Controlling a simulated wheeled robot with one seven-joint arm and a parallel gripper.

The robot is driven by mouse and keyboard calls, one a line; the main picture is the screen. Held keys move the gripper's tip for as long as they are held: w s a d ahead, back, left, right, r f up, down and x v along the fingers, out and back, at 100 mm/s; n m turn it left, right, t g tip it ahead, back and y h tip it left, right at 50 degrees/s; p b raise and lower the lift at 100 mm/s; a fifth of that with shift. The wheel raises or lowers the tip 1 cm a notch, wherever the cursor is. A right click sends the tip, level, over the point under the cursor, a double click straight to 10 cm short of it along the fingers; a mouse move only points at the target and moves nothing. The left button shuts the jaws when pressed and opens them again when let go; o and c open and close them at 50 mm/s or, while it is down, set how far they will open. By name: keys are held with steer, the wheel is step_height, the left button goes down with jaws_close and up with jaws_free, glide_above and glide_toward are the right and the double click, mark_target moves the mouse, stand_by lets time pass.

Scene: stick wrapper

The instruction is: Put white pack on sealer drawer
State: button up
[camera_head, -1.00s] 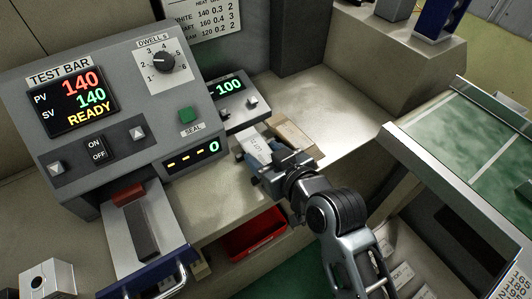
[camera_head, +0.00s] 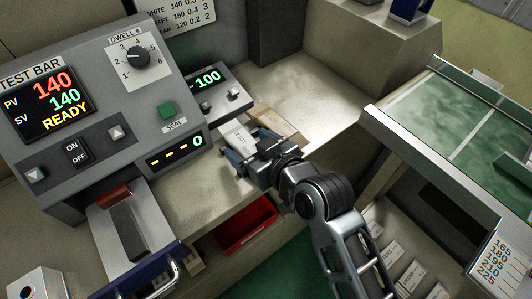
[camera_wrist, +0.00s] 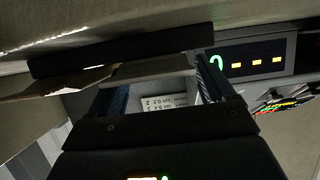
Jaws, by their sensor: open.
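The white pack (camera_head: 238,137) lies on the worktop beside the small "100" display unit, with its upper part showing beyond my gripper. My gripper (camera_head: 250,147) is open at the near end of the pack, its blue fingers around or just above it; contact cannot be told. In the wrist view my gripper (camera_wrist: 162,88) has its fingers apart, with a pale surface between them that I cannot identify surely. The sealer drawer (camera_head: 152,240), with blue front and metal handle, is pulled out at lower left below the test bar panel.
A brown pack (camera_head: 280,123) lies just right of the white pack. A red bin (camera_head: 246,226) sits below the worktop edge. A green-topped stand (camera_head: 450,110) is at right. The control panel (camera_head: 95,105) rises at left. Bare worktop (camera_head: 315,90) lies behind the packs.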

steer(key=b+v, duration=0.1)
steer(key=v, duration=1)
steer(key=shift+s+d, duration=0.2)
steer(key=shift+s, duration=0.1)
steer(key=s+d+f+m+t+h, duration=0.1)
steer(key=s+d+m+h, duration=0.2)
steer(key=s+d, duration=0.55)
steer(key=s+d+f+m+t+h, duration=0.25)
steer(key=s+d, duration=0.35)
steer(key=s, duration=0.5)
steer(key=s+d+r+m+h, duration=0.1)
steer(key=s+r, duration=0.3)
steer(key=s, duration=0.4)
steer(key=shift+d+r+h, duration=0.4)
steer(key=shift+h, duration=0.15)
steer(key=shift+s+r, duration=0.35)
steer(key=shift+r, duration=0.05)
